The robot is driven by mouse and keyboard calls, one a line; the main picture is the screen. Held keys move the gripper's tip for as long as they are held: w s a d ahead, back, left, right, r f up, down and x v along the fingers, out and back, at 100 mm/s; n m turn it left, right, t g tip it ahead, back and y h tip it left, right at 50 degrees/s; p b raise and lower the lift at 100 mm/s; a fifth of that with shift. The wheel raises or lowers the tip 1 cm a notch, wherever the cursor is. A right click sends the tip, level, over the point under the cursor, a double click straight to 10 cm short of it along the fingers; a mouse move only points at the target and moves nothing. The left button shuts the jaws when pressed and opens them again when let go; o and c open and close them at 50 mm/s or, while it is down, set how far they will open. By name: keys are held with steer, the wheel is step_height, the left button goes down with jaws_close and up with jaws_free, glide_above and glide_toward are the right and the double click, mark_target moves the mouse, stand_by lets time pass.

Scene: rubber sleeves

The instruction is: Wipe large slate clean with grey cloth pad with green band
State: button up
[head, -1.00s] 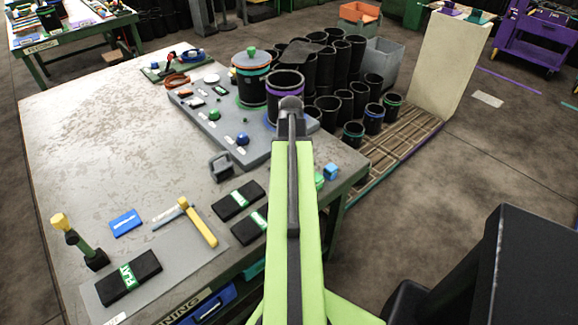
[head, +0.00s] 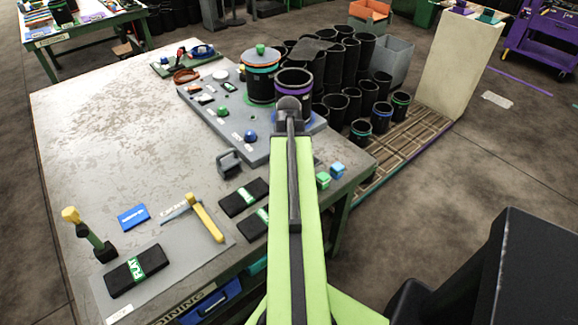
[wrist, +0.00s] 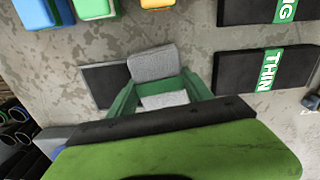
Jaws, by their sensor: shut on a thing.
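In the wrist view, my gripper (wrist: 161,95) is shut on a grey cloth pad (wrist: 153,62) with a green band across its middle. The green fingers are at the pad's two sides. A dark flat panel (wrist: 101,86), which looks like a slate, lies on the worktop just left of and partly behind the pad and left finger. Only part of it shows, so I cannot tell its full size, whether the pad touches it or whether it bears marks. In the head view my arm hides the gripper, the pad and this panel.
Black blocks with green labels, one reading THIN (wrist: 267,72), lie right of the gripper. Green and blue blocks (wrist: 92,6) lie at the upper left. In the head view, the worktop (head: 120,110) holds a grey board (head: 215,120) with pots. Black cylinders (head: 345,50) stand beyond the table.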

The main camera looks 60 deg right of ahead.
steer(key=shift+r+p, duration=2.1)
steer(key=shift+r, duration=0.4)
step_height(320, 180, up, 3)
steer(key=p, duration=0.3)
steer(key=shift+r, duration=0.15)
